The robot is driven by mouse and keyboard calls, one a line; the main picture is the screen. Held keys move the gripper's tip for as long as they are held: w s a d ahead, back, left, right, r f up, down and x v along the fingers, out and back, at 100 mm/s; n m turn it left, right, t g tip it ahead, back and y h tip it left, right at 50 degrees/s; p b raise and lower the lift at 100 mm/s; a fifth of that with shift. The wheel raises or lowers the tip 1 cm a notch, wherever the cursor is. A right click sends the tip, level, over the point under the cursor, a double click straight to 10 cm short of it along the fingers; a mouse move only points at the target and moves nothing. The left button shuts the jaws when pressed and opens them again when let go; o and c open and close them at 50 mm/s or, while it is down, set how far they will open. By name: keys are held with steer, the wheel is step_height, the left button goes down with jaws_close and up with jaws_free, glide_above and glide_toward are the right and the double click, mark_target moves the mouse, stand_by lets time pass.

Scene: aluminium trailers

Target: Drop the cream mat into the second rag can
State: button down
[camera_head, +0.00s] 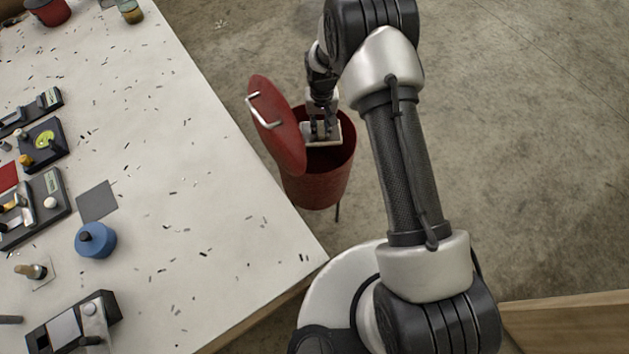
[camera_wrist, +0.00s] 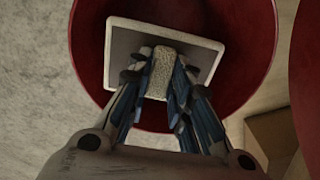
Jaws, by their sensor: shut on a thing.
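The cream mat (camera_wrist: 118,60) appears as a flat rectangular piece with a pale rim and a greyer face. A speckled, cream raised part at its middle is pinched between the fingers of my gripper (camera_wrist: 155,88). In the head view my gripper (camera_head: 321,128) points down and holds the mat (camera_head: 333,141) at the mouth of a red can (camera_head: 318,188). The can also shows below the mat in the wrist view (camera_wrist: 240,60). Its red lid (camera_head: 277,135), with a metal handle, stands open on the left. My gripper hides part of the can's inside.
A white speckled worktable (camera_head: 170,180) fills the left, close to the can. It carries a blue round container (camera_head: 96,240), a grey square (camera_head: 97,202), several dark fixtures and a red pot (camera_head: 47,10). Concrete floor (camera_head: 560,150) is clear to the right.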

steer(key=shift+f, duration=0.35)
steer(key=c, duration=1.4)
jaws_free()
steer(key=shift+o, duration=0.2)
step_height(320, 180, up, 12)
